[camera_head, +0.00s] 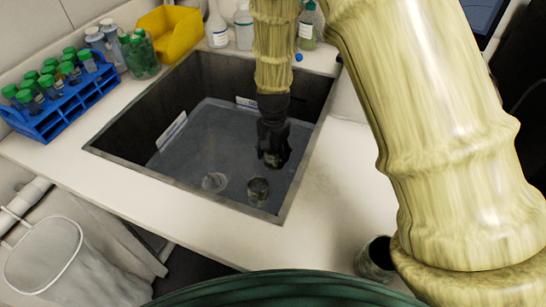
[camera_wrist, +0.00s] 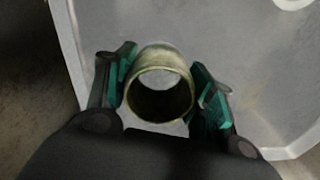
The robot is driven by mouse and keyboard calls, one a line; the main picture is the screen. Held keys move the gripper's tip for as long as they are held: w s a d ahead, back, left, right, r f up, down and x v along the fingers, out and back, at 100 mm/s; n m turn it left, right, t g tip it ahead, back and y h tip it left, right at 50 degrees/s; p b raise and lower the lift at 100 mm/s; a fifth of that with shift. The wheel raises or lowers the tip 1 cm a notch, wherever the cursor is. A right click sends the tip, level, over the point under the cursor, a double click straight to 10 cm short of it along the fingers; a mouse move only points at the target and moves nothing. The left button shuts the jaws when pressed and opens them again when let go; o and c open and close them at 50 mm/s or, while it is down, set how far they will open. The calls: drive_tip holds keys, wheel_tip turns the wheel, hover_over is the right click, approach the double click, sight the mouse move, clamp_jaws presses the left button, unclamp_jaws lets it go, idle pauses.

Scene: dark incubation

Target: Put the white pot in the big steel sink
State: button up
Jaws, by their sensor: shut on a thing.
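The white pot (camera_wrist: 160,84), a short, open-topped cylinder with a pale yellowish wall in this light, is between the green-padded fingers of my gripper (camera_wrist: 164,92) in the wrist view. The fingers are shut on its sides. In the head view my gripper (camera_head: 273,152) points down inside the big steel sink (camera_head: 185,130), below the rim level. The held pot is hard to make out there against the dark fingers. The pale sink floor shows behind the pot in the wrist view. I cannot tell whether the pot touches the floor.
A small dark round thing (camera_head: 258,189) and a pale ring (camera_head: 214,182) show on the sink floor near its front. A blue rack (camera_head: 62,108) of green-capped tubes stands left of the sink. A yellow bin (camera_head: 170,34) and bottles (camera_head: 243,26) stand behind it.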

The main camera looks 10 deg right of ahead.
drive_tip(key=shift+f, duration=0.8)
drive_tip(key=shift+f, duration=0.1)
drive_tip(key=o, duration=1.1)
drive_tip(key=shift+c, duration=0.2)
wheel_tip(320, 180, up, 12)
